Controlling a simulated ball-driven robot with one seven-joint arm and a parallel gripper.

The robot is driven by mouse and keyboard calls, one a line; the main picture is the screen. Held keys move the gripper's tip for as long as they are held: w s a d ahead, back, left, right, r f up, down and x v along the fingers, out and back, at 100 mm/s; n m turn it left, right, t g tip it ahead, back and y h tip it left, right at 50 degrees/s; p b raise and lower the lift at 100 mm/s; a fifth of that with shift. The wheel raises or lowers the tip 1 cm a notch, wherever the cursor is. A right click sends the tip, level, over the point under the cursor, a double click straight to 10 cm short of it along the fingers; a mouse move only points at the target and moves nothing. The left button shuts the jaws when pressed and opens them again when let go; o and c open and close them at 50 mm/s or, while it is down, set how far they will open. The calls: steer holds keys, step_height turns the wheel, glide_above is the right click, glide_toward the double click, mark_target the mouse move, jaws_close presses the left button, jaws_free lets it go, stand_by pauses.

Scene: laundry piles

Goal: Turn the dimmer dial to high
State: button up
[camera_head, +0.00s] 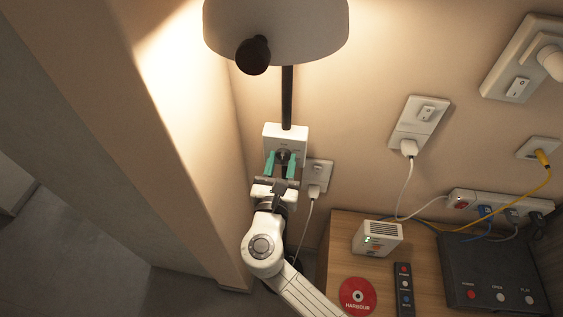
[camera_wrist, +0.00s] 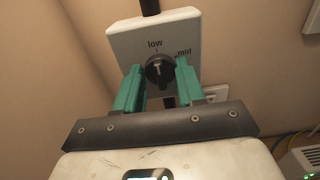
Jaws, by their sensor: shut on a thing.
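The dimmer dial (camera_wrist: 158,75) is a dark round knob on a white wall box (camera_wrist: 130,38), which also shows in the head view (camera_head: 272,131). "low" is printed above the dial and "mid" to its upper right; no "high" label is visible. A light mark on the dial seems to point up, near "low". My gripper (camera_head: 284,157) has green fingers, one on each side of the dial, and is shut on it. The fingers and the gripper's front hide the lower part of the box.
A lit lamp (camera_head: 310,30) hangs above the box on a dark pole. A socket with a white plug (camera_head: 316,180) is close on the right. A wooden cabinet (camera_head: 338,232) at lower right holds a white device (camera_head: 378,241), a red disc and a remote. A wall stands close on the left.

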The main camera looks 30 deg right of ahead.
steer(key=shift+m+b, duration=0.3)
steer(key=m+b, duration=0.1)
steer(key=m, duration=0.1)
steer(key=m+b, duration=0.2)
steer(key=shift+f+m, duration=0.2)
steer(key=shift+m, duration=0.2)
steer(key=m+b, duration=0.5)
steer(key=m, duration=0.1)
steer(key=shift+s+d+f, duration=0.1)
steer(key=m+b, duration=0.6)
steer(key=shift+f+m, duration=0.15)
steer(key=shift+m, duration=0.15)
steer(key=m+b, duration=0.5)
steer(key=shift+m, duration=0.4)
steer(key=o, duration=1)
